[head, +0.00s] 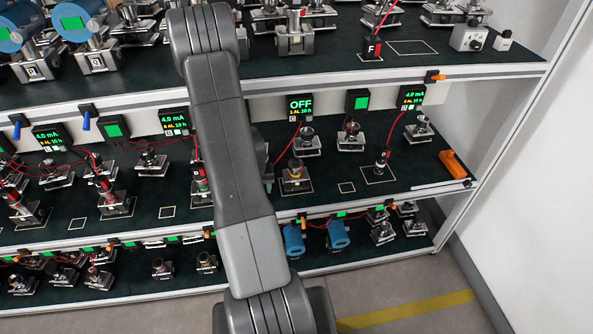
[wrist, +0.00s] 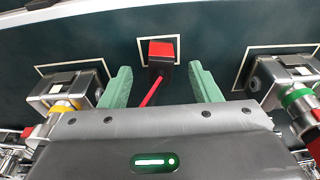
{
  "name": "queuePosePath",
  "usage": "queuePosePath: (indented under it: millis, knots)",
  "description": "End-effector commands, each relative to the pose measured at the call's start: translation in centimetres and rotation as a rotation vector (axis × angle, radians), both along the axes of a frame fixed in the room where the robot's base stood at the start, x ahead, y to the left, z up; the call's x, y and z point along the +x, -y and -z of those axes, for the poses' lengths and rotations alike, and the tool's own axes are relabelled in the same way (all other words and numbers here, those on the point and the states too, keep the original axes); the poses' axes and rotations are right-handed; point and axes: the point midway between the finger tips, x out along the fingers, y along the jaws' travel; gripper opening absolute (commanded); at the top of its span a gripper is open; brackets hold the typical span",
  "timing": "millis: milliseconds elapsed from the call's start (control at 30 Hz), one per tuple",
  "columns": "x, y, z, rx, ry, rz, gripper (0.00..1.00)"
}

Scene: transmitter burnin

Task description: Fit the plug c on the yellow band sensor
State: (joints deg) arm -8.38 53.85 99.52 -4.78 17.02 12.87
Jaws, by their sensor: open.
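A black-and-red plug (wrist: 162,52) sits inside a small outlined square on the shelf in the wrist view, its red cable running back under my gripper. I take it as plug c; no letter is readable. My gripper (wrist: 160,76) is open, its two green fingers on either side of the plug with gaps showing. The yellow band sensor (wrist: 62,105) is on a metal mount left of the fingers; in the head view the sensor (head: 295,173) stands right of my arm on the middle shelf.
A green-banded sensor (wrist: 297,97) stands right of the fingers in the wrist view, close by. A display reading OFF (head: 299,104), marked C, is above the middle shelf. Another plug with a red cable (head: 380,160) stands farther right, and an orange object (head: 454,166) lies near the shelf end.

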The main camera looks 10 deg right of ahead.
Motion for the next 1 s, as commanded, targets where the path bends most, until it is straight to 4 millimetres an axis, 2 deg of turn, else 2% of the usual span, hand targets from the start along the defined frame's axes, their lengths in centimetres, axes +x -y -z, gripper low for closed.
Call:
queuePosePath:
  millis: [33, 100, 433, 500, 1000]
  knots:
    - [-0.7, 0.0, -1.3, 0.000, -0.001, -0.001, 0.57]
    - [-2.1, 0.0, -0.7, -0.001, -0.001, -0.003, 0.57]
    - [-8.5, 0.0, -1.3, 0.000, 0.002, -0.002, 0.57]
    - [-8.8, 0.3, -3.7, -0.002, 0.004, 0.002, 0.57]
    - [-12.7, 2.3, -12.6, -0.010, -0.004, 0.012, 0.57]
